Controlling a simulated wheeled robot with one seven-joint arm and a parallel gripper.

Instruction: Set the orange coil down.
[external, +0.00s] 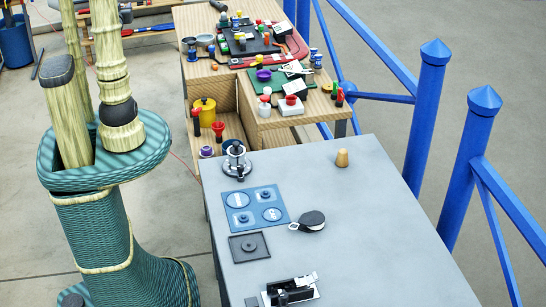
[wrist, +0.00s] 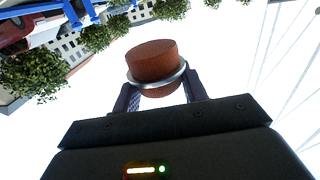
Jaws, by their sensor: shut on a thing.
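In the wrist view, my gripper (wrist: 157,88) is shut on the orange coil (wrist: 152,58), a rusty orange-brown round body with a silver-grey ring around its lower part. The fingers reach it from both sides, and the coil is seen against bright sky. My gripper and the coil do not show in the external view, so their place relative to the table cannot be told. The grey table (external: 365,215) in the external view bears a blue mat (external: 239,224) with round markings and a small dark square tray (external: 233,250).
The table's right part is clear. A crowded wooden bench (external: 270,122) lies behind; blue posts (external: 427,115) stand right.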

